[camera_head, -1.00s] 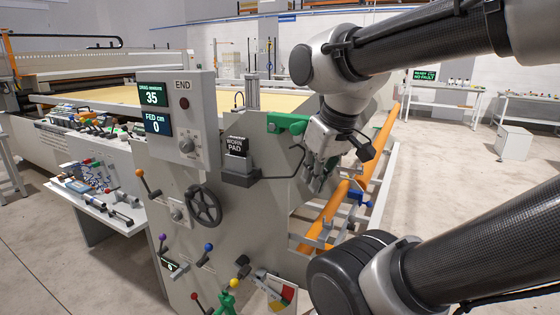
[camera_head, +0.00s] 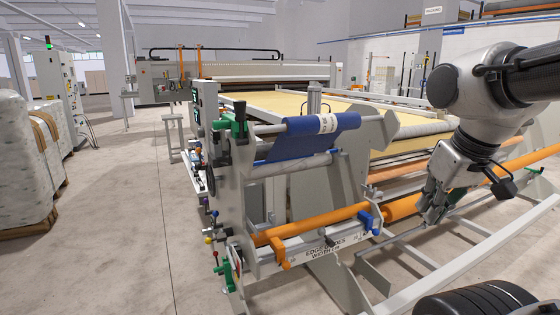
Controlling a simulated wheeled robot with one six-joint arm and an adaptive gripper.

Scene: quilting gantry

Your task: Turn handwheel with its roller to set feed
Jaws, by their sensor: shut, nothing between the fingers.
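The gantry's end panel (camera_head: 228,190) stands left of centre and is seen almost edge-on, so I cannot make out the handwheel on its outer face. Small coloured knobs (camera_head: 211,240) stick out from that face. A blue fabric roll (camera_head: 315,128) lies across the top of the frame, and an orange roller (camera_head: 315,222) runs low across it. My gripper (camera_head: 432,214) points down at the right, shut and empty. It hangs in front of the orange bar's right part, well away from the end panel; whether it touches anything is unclear.
Pale rails (camera_head: 450,265) of the frame extend at the lower right. Open floor (camera_head: 120,220) lies left of the gantry. Wrapped pallets (camera_head: 25,150) and a control cabinet (camera_head: 62,95) stand at the far left. A quilting bed with yellow fabric (camera_head: 360,115) lies behind.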

